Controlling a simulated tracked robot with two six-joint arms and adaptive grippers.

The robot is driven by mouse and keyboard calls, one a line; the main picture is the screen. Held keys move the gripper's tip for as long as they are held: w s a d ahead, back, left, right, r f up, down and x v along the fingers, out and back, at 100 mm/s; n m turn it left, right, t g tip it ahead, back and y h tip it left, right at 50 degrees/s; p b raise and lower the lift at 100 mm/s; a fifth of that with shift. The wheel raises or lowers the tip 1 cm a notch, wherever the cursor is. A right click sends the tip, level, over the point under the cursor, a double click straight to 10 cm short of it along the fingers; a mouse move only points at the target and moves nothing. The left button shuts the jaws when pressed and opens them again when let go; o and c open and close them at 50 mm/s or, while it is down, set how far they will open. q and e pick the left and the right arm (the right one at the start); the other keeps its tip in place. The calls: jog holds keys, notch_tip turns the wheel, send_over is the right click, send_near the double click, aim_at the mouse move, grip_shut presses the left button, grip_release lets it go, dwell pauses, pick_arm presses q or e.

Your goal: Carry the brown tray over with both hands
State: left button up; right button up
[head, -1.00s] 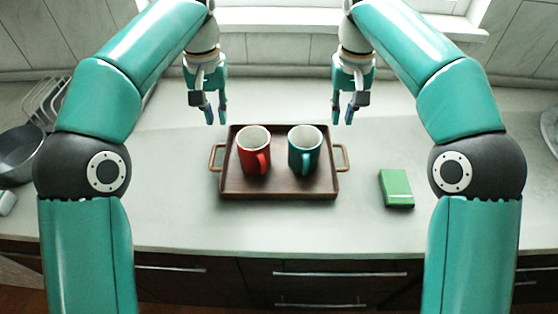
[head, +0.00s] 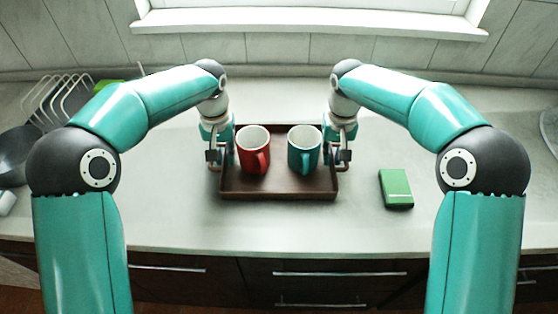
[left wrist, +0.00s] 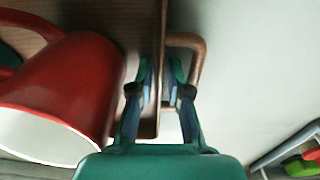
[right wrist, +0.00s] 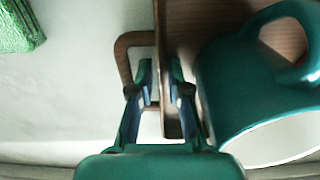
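The brown tray (head: 278,188) lies on the counter with a loop handle at each end. A red mug (head: 253,153) and a teal mug (head: 304,153) stand upright in it. My left gripper (head: 213,160) is at the left handle; in the left wrist view its open fingers (left wrist: 162,72) straddle the tray's end wall, one inside the tray, one at the handle loop (left wrist: 200,60). My right gripper (head: 345,160) is at the right handle; in the right wrist view its open fingers (right wrist: 160,75) straddle the wall beside the handle (right wrist: 122,60). Small gaps show around both walls.
A green box (head: 395,188) lies on the counter right of the tray. A dish rack (head: 60,98) and a dark pan (head: 18,150) stand at the far left. The counter in front of the tray is clear, down to its front edge above the drawers.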

pick_arm(q)
grip_shut()
pick_arm(e)
grip_shut()
pick_arm(q)
jog(key=shift+r, duration=0.2)
pick_arm(e)
jog(key=shift+w+r, duration=0.1)
jog(key=shift+r, duration=0.1)
